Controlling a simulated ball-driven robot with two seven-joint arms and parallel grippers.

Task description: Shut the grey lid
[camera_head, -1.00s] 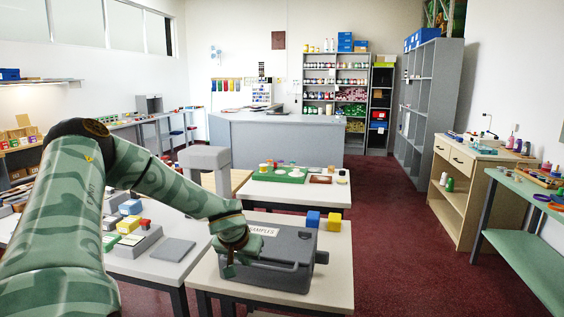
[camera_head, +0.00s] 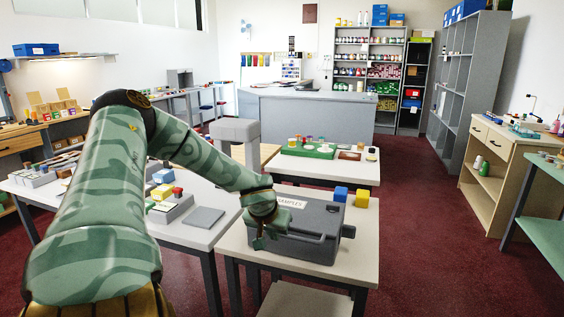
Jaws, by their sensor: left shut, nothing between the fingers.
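The grey case (camera_head: 318,240) stands on a small white table in the middle of the camera_head view. My left gripper (camera_head: 258,243) is at the left front corner of the case, pointing down, shut and empty. It overlaps the case in the picture, so I cannot tell whether it touches. My right gripper is not in view.
A blue block (camera_head: 340,193) and a yellow block (camera_head: 362,198) are behind the case, at its right. The left table holds a flat grey plate (camera_head: 204,217) and several small boxes. A green tray (camera_head: 308,151) is on the table behind. Red floor is open to the right.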

